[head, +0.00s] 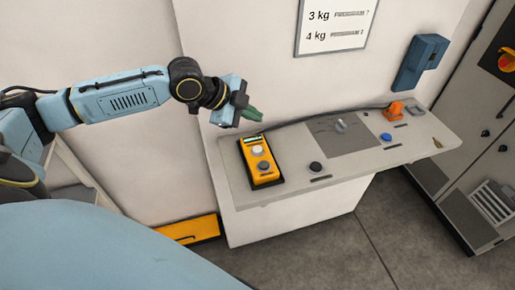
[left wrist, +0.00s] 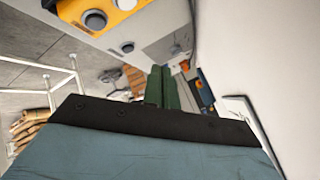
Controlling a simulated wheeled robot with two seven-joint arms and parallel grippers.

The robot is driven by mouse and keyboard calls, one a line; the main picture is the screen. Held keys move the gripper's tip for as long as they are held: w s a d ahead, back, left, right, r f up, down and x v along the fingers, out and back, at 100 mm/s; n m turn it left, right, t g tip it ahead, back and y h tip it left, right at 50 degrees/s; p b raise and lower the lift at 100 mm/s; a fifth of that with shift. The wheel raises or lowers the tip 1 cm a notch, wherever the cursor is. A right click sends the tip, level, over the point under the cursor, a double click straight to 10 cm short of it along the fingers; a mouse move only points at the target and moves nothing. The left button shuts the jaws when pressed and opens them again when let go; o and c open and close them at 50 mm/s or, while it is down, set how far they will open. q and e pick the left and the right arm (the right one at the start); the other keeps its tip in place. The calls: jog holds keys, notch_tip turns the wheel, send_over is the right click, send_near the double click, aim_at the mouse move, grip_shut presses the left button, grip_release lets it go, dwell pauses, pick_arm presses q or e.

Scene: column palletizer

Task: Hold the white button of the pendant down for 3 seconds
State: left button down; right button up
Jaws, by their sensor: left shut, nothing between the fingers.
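The yellow pendant (head: 262,170) lies in a dark holder at the left end of the grey console. It has a small display at its top, a white button (head: 258,151) and a grey button (head: 263,166) below it. My left gripper (head: 255,114) is shut and empty, with green fingers, above and behind the pendant's top end and apart from the white button. In the left wrist view the shut fingers (left wrist: 160,88) point ahead, and part of the pendant (left wrist: 110,14) shows at the top edge. My right gripper is in neither view.
The console (head: 400,155) also carries a black button (head: 315,167), a grey selector (head: 340,126), a blue button (head: 386,137) and an orange switch (head: 394,110). A sign (head: 336,25) and a blue box (head: 421,62) hang on the wall behind. A grey cabinet stands right.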

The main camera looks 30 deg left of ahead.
pick_arm(q)
jog(key=b, duration=0.8)
send_over(253, 150)
notch_tip(253, 150, down, 7)
jog(key=shift+w+f, duration=0.1)
jog(key=shift+f, duration=0.7)
jog(key=shift+f, duration=0.1)
dwell(0.9)
jog(key=shift+f, duration=0.35)
jog(key=shift+f, duration=0.45)
dwell(2.5)
jog(key=shift+r+p, duration=0.15)
jog(key=shift+p, duration=0.2)
dwell(0.5)
jog(key=shift+r+p, duration=0.7)
jog(key=shift+p, duration=0.2)
